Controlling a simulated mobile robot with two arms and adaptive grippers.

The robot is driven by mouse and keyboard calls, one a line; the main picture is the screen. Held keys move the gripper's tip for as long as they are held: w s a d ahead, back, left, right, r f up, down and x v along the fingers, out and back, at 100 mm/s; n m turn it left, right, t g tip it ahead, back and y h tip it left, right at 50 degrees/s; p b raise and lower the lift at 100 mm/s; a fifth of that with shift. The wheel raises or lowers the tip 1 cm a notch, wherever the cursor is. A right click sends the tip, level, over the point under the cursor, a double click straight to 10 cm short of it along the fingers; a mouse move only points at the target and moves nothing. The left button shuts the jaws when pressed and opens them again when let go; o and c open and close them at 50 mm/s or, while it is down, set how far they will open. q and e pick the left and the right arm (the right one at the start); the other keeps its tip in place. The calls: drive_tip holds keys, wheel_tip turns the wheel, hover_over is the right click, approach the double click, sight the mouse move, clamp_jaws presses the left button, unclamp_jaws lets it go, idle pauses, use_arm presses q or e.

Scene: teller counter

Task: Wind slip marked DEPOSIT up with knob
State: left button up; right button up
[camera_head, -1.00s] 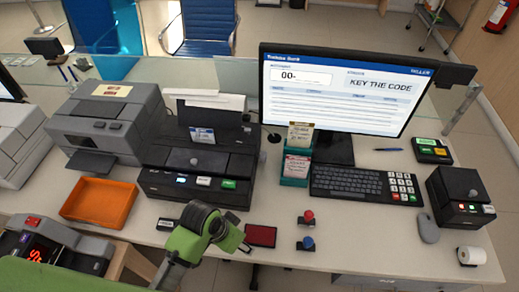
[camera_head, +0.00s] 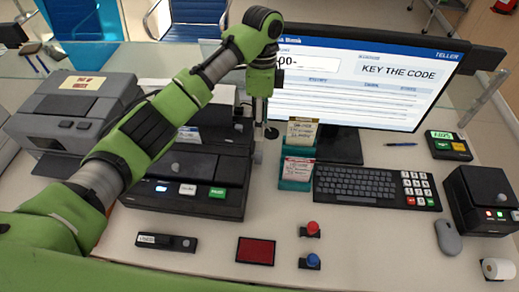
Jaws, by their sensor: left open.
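My left gripper (camera_head: 265,132) points down at the right side of the dark slip printer (camera_head: 228,203), its fingertips small and partly blended with the dark background. It is open and appears empty. A small grey knob (camera_head: 258,154) shows on the printer's right side, just below the fingertips; I cannot tell whether they touch it. A slip with a blue header (camera_head: 190,133) stands in the printer, partly hidden by my green arm; its wording is too small to read. My right gripper is not in view.
A teal holder (camera_head: 295,172) with cards stands close right of the knob. The monitor (camera_head: 375,85) is behind, with the keyboard (camera_head: 365,187) before it. A red pad (camera_head: 256,251) and red (camera_head: 311,228) and blue (camera_head: 312,261) knobbed stamps lie in front.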

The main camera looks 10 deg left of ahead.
sight(258, 153)
use_arm(q)
drive_tip(key=f+p, duration=0.1)
drive_tip(key=f, duration=0.3)
drive_tip(key=s+f+p, duration=0.1)
drive_tip(key=f, duration=0.3)
drive_tip(key=f+p, duration=0.1)
drive_tip(key=f, duration=0.3)
drive_tip(key=shift+s+a+f, duration=0.1)
drive_tip(key=shift+s+a, duration=0.1)
drive_tip(key=shift+a, duration=0.05)
drive_tip(key=c, duration=1.1)
